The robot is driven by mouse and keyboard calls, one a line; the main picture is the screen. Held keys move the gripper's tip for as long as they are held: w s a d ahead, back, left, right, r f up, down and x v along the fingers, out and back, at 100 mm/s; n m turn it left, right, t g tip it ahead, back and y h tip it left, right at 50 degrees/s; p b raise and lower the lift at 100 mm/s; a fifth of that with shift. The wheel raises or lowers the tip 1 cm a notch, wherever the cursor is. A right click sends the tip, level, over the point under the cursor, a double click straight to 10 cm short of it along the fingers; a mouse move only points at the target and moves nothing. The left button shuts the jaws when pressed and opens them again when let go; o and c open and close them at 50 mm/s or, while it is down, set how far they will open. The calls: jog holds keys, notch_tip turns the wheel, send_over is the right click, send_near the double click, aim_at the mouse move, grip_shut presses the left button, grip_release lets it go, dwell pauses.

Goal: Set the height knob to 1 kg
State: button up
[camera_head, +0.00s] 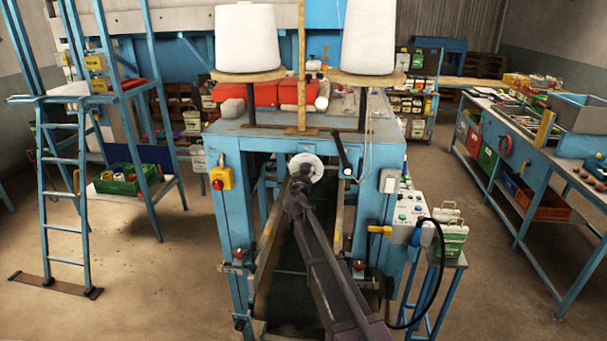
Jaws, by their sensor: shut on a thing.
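A pale round dial (309,161) sits under the front edge of the blue sewing machine frame, near the middle of the view. My arm reaches up to it from the bottom, and my gripper (299,181) is at the dial's lower left, shut on what appears to be the height knob. The gripper covers the knob and part of the dial. The dial's marks are too small to read, so I cannot tell the setting.
A black crank handle (342,153) hangs close to the dial's right. Two white thread cones (247,40) stand on top of the frame. A yellow box with a red button (219,179) is on the left post, and a control box (406,212) is at the right.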

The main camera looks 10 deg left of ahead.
dwell(0.3)
jog(key=o, duration=1.1)
jog(key=shift+o, duration=0.2)
jog(key=shift+s, duration=0.15)
jog(key=s, duration=1.1)
jog(key=shift+s+a, duration=0.35)
